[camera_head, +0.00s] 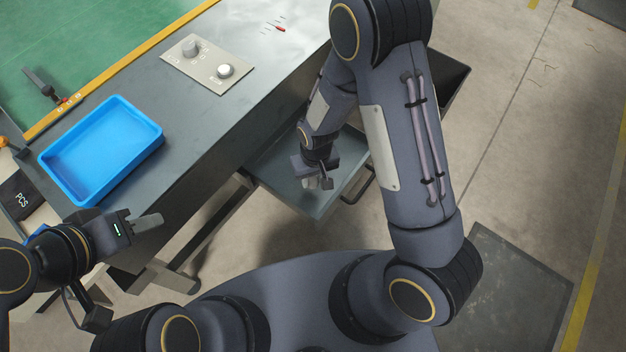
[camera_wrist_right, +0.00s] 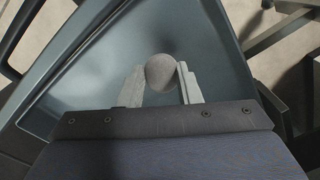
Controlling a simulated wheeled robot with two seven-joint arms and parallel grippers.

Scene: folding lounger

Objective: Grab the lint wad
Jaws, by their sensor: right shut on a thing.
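The lint wad (camera_wrist_right: 160,69) is a round grey ball in the right wrist view, between the two fingers of my right gripper (camera_wrist_right: 164,80). The gripper is shut on it, with a finger against each side. In the head view my right gripper (camera_head: 313,183) is over the open drawer (camera_head: 325,200) below the bench; the wad cannot be made out there. I cannot tell whether the wad touches the drawer floor. My left gripper (camera_head: 148,222) is at the lower left, beside the bench edge and away from the wad; its finger gap is not clear.
A blue tray (camera_head: 103,150) sits empty on the grey bench top (camera_head: 262,100). A panel with two knobs (camera_head: 208,66) lies to its right. The drawer has a handle (camera_head: 357,190) at its front edge. Bench legs stand at the left, with bare floor in front.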

